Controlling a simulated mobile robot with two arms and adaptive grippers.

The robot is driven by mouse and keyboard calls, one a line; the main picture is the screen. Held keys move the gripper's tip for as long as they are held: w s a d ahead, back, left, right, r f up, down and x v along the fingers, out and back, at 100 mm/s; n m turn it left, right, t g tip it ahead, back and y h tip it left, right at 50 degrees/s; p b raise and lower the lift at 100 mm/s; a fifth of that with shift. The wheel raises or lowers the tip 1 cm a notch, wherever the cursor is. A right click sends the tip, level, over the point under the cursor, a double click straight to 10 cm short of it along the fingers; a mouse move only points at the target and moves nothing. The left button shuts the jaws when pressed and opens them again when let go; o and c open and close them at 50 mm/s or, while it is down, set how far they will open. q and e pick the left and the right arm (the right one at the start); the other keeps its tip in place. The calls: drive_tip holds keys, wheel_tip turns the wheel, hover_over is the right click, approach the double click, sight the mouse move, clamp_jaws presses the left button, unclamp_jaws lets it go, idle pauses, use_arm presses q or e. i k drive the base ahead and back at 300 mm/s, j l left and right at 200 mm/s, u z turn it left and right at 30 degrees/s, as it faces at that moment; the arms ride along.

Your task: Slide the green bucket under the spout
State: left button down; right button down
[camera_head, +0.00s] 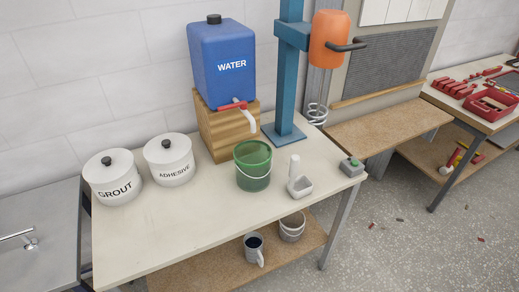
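The green bucket (253,167) stands upright on the white worktable. It is see-through and has a pale wire handle hanging across its front. The blue water tank (222,59) sits on a wooden block (225,133) at the back of the table. Its pale spout (244,115) with a red lever (232,105) points down toward the front right. The bucket is in front of the block, nearer the camera than the spout, and apart from it. Neither gripper shows in the head view.
Two white canisters, grout (115,182) and adhesive (170,164), stand left of the block. A blue mixer stand (284,122) rises behind the bucket. A white scoop (299,184) is close on its right, then a grey switch box (351,168). The table's front left is clear.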

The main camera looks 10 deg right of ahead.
sight(252, 158)
drive_tip(key=i+l+u, duration=0.4)
drive_tip(key=l, duration=0.2)
drive_tip(key=l+u, duration=0.2)
drive_tip(key=i+l+u, duration=0.2)
drive_tip(key=l, duration=0.25)
drive_tip(key=k, duration=0.1)
